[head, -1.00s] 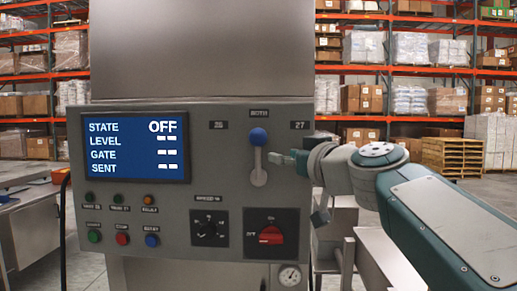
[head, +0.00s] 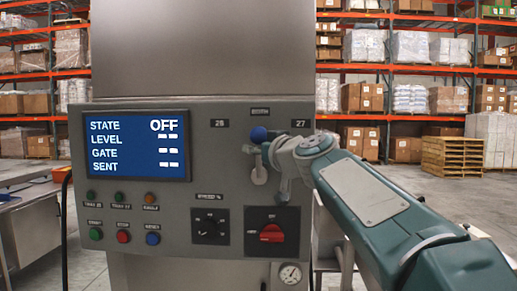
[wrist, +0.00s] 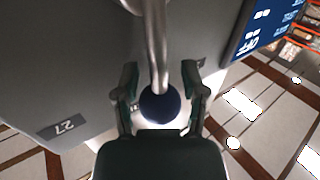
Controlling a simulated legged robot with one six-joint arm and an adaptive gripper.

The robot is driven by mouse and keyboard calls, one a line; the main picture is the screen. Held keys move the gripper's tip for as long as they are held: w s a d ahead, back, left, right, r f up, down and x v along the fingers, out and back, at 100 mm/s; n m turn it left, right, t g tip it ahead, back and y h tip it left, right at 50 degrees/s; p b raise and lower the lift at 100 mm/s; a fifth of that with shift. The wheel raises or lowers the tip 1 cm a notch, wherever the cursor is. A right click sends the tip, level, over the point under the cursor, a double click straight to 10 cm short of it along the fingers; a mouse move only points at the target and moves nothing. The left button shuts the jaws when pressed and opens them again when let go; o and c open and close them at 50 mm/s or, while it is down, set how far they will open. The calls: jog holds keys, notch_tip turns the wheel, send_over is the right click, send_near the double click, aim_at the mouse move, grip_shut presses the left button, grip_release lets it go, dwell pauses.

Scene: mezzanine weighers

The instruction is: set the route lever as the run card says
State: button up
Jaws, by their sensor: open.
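The route lever's blue ball knob (head: 258,135) stands upright at the top right of the grey control panel, between plates that appear to read 26 and 27. In the wrist view, the knob (wrist: 160,105) and its metal stem (wrist: 156,40) lie between the two fingers of my gripper (wrist: 160,88). The fingers are apart, one on each side, with a gap to the knob. In the head view my wrist covers part of the lever and the panel's right edge. I see no run card in these views.
The panel screen (head: 136,147) reads STATE OFF, with dashes for LEVEL, GATE and SENT. Below are several coloured buttons, a black dial (head: 209,226) and a red rotary switch (head: 271,232). A metal table (head: 30,215) stands left; pallet racks stand behind.

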grip_shut()
